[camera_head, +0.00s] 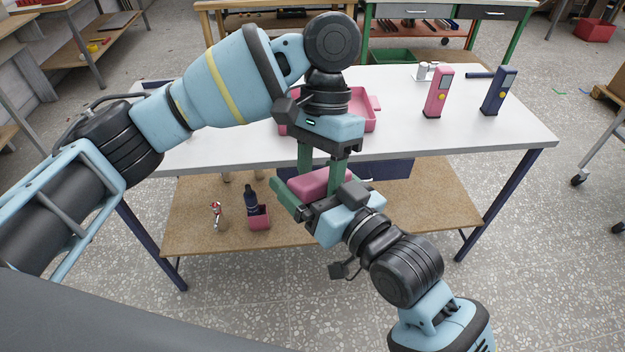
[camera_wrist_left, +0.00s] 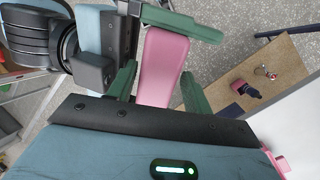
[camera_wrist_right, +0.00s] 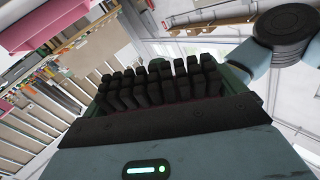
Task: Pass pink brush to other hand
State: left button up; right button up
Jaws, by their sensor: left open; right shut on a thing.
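The pink brush (camera_head: 322,182) is in the air in front of the table edge. My right gripper (camera_head: 290,188), on the arm from the lower right, is shut on it. In the right wrist view its dark bristles (camera_wrist_right: 160,88) show between the green fingers. My left gripper (camera_head: 322,180) points down over the brush from above and is open. In the left wrist view the smooth pink back of the brush (camera_wrist_left: 163,65) lies between the open left fingers (camera_wrist_left: 160,85), and a right finger crosses its far end. Contact of the left fingers with it cannot be told.
The white table (camera_head: 420,135) holds a pink tray (camera_head: 366,112), partly hidden by my left arm, and a pink device (camera_head: 438,92) and a blue device (camera_head: 498,92). A dark bottle (camera_head: 250,200) and a pink box (camera_head: 259,217) are on the lower shelf (camera_head: 190,235). The right tabletop is mostly clear.

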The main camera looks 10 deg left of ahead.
pick_arm(q)
jog(key=v, duration=1.1)
jog(key=shift+r, duration=0.3)
pick_arm(e)
jog(key=shift+f, duration=0.2)
pick_arm(q)
jog(key=shift+w, duration=0.1)
